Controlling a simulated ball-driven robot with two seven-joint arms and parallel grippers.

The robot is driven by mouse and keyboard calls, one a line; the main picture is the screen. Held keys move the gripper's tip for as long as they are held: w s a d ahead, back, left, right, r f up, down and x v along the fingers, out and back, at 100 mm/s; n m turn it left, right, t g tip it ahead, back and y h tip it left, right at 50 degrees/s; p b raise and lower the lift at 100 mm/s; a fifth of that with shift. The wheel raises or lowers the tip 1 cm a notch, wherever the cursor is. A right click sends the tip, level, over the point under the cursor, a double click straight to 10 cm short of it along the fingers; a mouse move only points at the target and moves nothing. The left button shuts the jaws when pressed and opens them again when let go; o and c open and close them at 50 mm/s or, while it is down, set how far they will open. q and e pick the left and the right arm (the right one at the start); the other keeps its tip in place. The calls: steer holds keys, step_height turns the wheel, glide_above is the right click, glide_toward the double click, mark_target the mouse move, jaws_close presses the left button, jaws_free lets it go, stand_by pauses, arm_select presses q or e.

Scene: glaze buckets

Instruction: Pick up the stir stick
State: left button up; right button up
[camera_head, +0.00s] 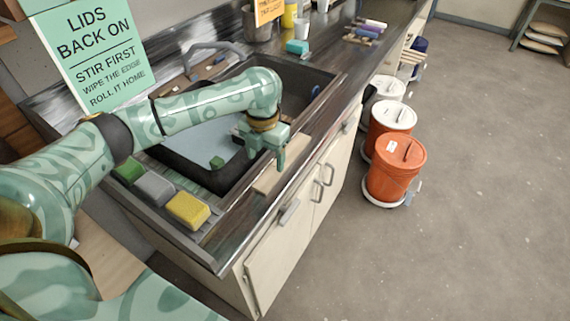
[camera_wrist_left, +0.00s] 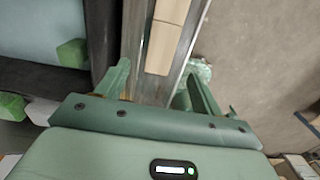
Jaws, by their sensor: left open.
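I cannot pick out a stir stick for certain. A flat tan, wood-coloured piece (camera_head: 268,179) lies on the front rim of the sink counter, partly behind my left gripper (camera_head: 265,157). A tan strip (camera_wrist_left: 167,40) with a seam across it also shows in the left wrist view, beyond the gap between the fingers. My left gripper (camera_wrist_left: 157,72) is open and empty, pointing down above the front rim of the sink. My right gripper is in neither view.
The dark sink (camera_head: 190,165) lies behind the gripper. Yellow (camera_head: 188,210), grey (camera_head: 154,188) and green (camera_head: 128,170) sponges sit at its left end. Orange buckets (camera_head: 396,170) stand on the floor at the right.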

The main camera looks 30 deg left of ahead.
mark_target(268, 178)
arm_select(q)
steer(key=shift+f, duration=1.25)
step_height(268, 178, down, 5)
steer(key=shift+r+b, duration=0.1)
steer(key=shift+b, duration=1.15)
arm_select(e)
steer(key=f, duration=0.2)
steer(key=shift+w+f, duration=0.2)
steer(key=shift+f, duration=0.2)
arm_select(q)
steer(key=shift+r, duration=0.1)
steer(key=c, duration=1.3)
